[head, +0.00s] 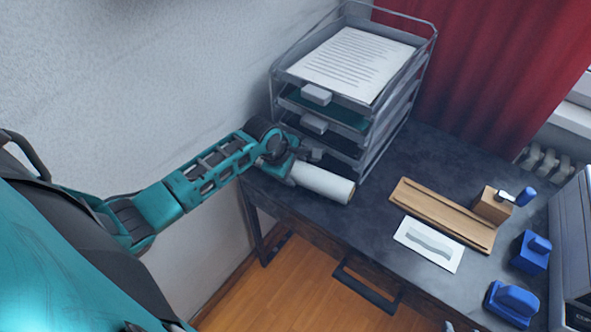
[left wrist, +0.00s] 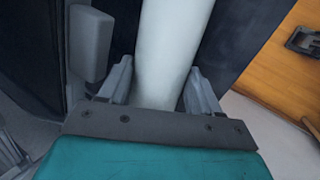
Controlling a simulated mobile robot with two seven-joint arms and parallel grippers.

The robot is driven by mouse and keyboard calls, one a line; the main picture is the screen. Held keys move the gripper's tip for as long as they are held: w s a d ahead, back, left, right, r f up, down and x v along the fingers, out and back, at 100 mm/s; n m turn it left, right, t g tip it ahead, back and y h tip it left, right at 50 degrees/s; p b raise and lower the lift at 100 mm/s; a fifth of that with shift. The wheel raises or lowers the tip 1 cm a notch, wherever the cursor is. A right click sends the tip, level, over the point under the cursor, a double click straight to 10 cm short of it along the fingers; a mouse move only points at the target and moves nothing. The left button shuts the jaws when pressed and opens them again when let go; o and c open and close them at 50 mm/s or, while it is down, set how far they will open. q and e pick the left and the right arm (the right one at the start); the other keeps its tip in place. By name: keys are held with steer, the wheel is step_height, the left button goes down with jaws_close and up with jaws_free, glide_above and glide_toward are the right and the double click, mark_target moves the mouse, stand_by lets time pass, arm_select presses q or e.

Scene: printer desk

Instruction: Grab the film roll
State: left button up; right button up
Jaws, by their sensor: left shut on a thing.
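The film roll (head: 325,183) is a white cylinder lying at the left part of the dark desk, in front of the paper tray stack. My left gripper (head: 291,169) is at the roll's left end. In the left wrist view, the white roll (left wrist: 172,50) runs up between the two grey fingers of my left gripper (left wrist: 158,90), which are shut on it. The roll's near end is hidden by the gripper. I cannot tell whether the roll touches the desk. My right gripper is not in view.
A metal tray stack (head: 385,115) with printed paper (head: 352,62) stands close behind the roll. A wooden holder (head: 443,215), a white card (head: 429,244) and blue items (head: 512,302) lie to the right. The desk (head: 365,235) is clear between.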

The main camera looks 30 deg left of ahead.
arm_select(q)
steer(key=shift+c, duration=0.5)
